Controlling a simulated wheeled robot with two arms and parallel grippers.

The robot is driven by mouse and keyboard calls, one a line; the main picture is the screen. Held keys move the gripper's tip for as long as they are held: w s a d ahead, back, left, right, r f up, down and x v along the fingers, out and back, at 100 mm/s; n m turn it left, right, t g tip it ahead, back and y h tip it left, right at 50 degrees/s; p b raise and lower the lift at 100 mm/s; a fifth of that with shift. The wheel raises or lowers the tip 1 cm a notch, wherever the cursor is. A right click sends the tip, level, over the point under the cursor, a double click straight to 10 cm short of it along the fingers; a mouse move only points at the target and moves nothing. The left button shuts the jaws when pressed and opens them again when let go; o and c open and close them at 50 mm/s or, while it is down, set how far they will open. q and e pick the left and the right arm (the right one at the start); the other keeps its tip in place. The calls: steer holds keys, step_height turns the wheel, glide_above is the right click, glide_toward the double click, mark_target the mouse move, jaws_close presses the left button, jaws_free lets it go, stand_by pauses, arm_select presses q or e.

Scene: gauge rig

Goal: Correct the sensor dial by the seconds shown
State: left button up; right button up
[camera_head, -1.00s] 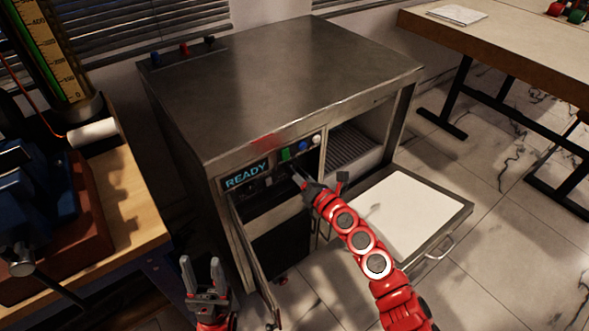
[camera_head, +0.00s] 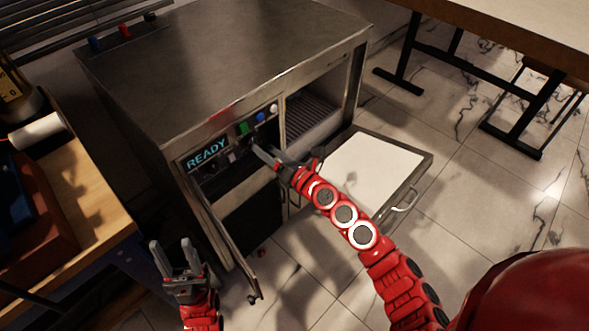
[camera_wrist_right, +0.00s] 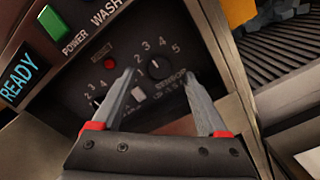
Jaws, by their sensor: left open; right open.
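The sensor dial (camera_wrist_right: 160,67) is a round black knob on the dark control panel, with numbers around it and "SENSOR" below. My right gripper (camera_wrist_right: 160,76) is open, its fingertips on either side of the dial in the right wrist view; contact cannot be told. In the head view my right gripper (camera_head: 264,156) reaches the machine's panel. The display (camera_head: 207,155) reads READY; it also shows in the right wrist view (camera_wrist_right: 22,73). No seconds value is readable. My left gripper (camera_head: 171,243) is open and empty, low in front of the machine.
Another dial (camera_wrist_right: 98,103), a red button (camera_wrist_right: 110,62) and a pale switch (camera_wrist_right: 138,95) are close by. The green power button (camera_wrist_right: 52,22) is above. An open door (camera_head: 226,240) and a lowered flap (camera_head: 375,168) stick out from the machine. A wooden bench (camera_head: 92,208) stands left.

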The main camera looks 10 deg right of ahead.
steer(key=v, duration=1.3)
steer(key=shift+s+f, duration=0.1)
